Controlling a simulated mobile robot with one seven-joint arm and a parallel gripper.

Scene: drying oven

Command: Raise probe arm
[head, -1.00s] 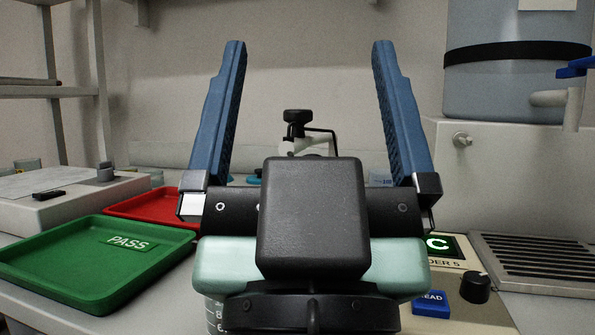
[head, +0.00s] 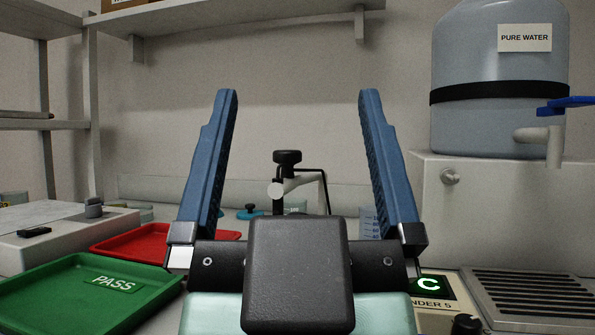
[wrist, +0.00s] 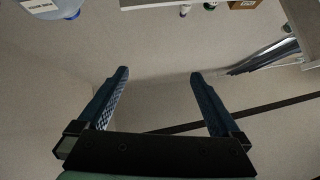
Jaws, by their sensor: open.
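The probe arm (head: 300,182) is a pale grey arm with a black knob (head: 287,157) on top and a thin black cable looping down at its right. It shows in the head view beyond my gripper and between its fingers; its lower part is hidden behind my gripper's body. My gripper (head: 298,92) is open and empty, with its two blue fingers pointing up on either side of the probe arm in the picture. In the wrist view the open fingers (wrist: 160,73) have only the wall between them, and the probe arm does not show.
A green PASS tray (head: 60,300) and a red tray (head: 150,245) lie at the left, near a pale bench device (head: 55,235). A blue PURE WATER tank (head: 495,130) stands on a grey housing at the right. A panel with a lit green display (head: 430,286) is at lower right.

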